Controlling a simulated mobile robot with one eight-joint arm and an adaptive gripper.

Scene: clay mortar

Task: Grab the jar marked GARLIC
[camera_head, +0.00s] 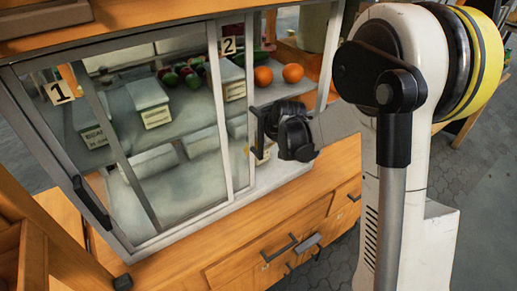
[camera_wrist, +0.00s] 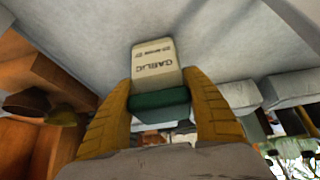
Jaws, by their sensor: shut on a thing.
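The jar marked GARLIC (camera_wrist: 153,68) is cream-coloured with dark lettering and a dark green part, perhaps its lid, nearest my gripper. In the wrist view my gripper (camera_wrist: 160,105) has its two yellow-brown fingers closed on both sides of the green part. The jar's far end is against or near a pale surface; I cannot tell whether it touches. In the head view my gripper (camera_head: 262,125) is at the right side of the cabinet, by the glass door's edge. The jar in it is mostly hidden there.
A glass-fronted cabinet (camera_head: 145,243) has doors tagged 1 (camera_head: 59,92) and 2 (camera_head: 229,46). Behind the glass are white lidded boxes (camera_head: 150,98), red and green vegetables and a shelf. Oranges (camera_head: 293,72) sit at the right. Wooden drawers (camera_head: 270,255) are below.

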